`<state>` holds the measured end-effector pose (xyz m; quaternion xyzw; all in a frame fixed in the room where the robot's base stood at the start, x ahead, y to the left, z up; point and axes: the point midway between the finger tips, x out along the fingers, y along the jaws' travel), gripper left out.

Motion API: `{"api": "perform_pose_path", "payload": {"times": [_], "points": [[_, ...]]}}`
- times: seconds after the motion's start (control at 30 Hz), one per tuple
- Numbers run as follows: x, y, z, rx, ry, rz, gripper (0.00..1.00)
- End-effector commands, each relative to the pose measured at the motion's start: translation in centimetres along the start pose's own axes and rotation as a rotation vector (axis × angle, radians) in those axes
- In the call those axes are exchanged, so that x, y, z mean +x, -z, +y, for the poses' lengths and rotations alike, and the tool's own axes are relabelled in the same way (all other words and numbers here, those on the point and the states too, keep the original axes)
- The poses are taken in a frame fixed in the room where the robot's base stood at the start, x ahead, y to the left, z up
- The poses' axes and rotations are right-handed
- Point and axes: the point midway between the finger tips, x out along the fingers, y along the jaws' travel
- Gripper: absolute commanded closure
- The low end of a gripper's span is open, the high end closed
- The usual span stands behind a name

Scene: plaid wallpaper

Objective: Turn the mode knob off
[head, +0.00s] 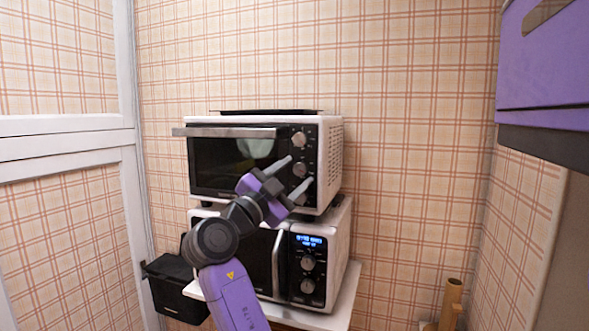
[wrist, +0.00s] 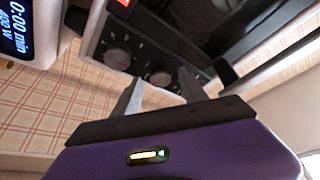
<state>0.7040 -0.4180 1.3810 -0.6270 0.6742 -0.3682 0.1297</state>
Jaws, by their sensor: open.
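The toaster oven (head: 235,163), white with a dark glass door, has a column of round grey knobs down its right side. The top knob (head: 299,138) is clear in the head view; the middle knob (head: 300,169) sits behind my gripper (head: 298,171). In the wrist view two knobs show: one to the left (wrist: 117,58) and one (wrist: 160,78) between the tips of my gripper (wrist: 160,80). My gripper is open and empty, its fingers pointing at the panel. I cannot tell whether they touch the knob. Labels are too small to read, so which is the mode knob is unclear.
A white microwave (head: 341,245) with a lit blue display (head: 311,241) and two knobs stands under the oven on a white shelf (head: 345,305). The oven's door handle (head: 222,131) juts forward. A purple cabinet (head: 545,65) hangs at upper right; a black bin (head: 173,285) is at lower left.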

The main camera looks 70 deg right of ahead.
Motion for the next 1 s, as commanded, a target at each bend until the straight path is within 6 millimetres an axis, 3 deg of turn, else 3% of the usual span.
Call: {"api": "perform_pose_path", "payload": {"times": [0.37,0.6,1.0], "points": [[0.6,-0.01,-0.01,0.001,0.001,0.0,0.52],[0.58,-0.01,-0.01,0.0,0.001,0.0,0.99],[0.5,-0.14,0.23,-0.045,0.02,0.0,1.0]]}}
